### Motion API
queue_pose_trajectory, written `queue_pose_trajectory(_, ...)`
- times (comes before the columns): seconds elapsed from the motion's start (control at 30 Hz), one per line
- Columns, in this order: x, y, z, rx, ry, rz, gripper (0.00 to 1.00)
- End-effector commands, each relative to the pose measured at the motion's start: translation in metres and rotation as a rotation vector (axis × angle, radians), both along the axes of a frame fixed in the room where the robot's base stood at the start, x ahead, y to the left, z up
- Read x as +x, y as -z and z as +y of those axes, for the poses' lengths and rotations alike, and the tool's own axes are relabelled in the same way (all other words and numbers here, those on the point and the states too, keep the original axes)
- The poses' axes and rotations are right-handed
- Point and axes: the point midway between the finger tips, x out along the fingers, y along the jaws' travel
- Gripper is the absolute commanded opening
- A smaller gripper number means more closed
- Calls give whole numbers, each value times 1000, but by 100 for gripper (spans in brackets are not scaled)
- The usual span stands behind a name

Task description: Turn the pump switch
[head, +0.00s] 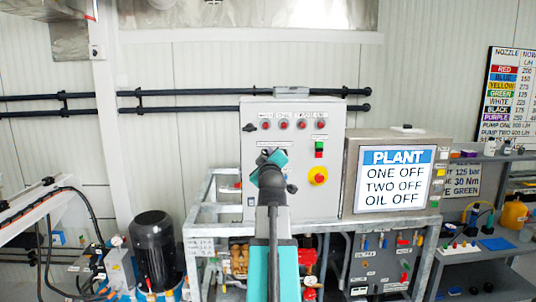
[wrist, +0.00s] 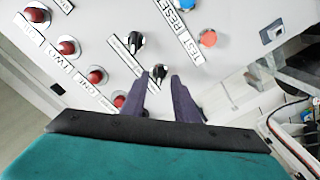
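The grey control panel (head: 252,190) stands upright ahead in the head view, with my arm in front of its middle. In the wrist view, two black selector switches with white pointer marks sit close together: an upper one (wrist: 135,42) and a lower one (wrist: 159,72). Their labels are too small to read, so I cannot tell which is the pump switch. My gripper (wrist: 161,76) is open, its two purple fingertips apart on either side of the lower switch. I cannot tell whether they touch it. The head view hides the switches and fingers behind my arm.
Several red lamps (wrist: 68,46) line the panel, and an orange-red button (wrist: 208,39) lies to the right. The head view shows a yellow-and-red emergency stop (head: 318,176). The plant screen (head: 394,181) reads ONE OFF, TWO OFF, OIL OFF. A metal frame (head: 330,223) stands below.

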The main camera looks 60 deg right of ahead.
Motion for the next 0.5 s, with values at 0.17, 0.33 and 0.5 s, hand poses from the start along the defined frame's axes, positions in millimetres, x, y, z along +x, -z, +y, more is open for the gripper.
queue_pose_trajectory(0.17,8,-1,-12,0,0,0,27)
queue_pose_trajectory(0.33,11,0,-16,0,0,0,27)
queue_pose_trajectory(0.5,11,0,-16,0,0,0,27)
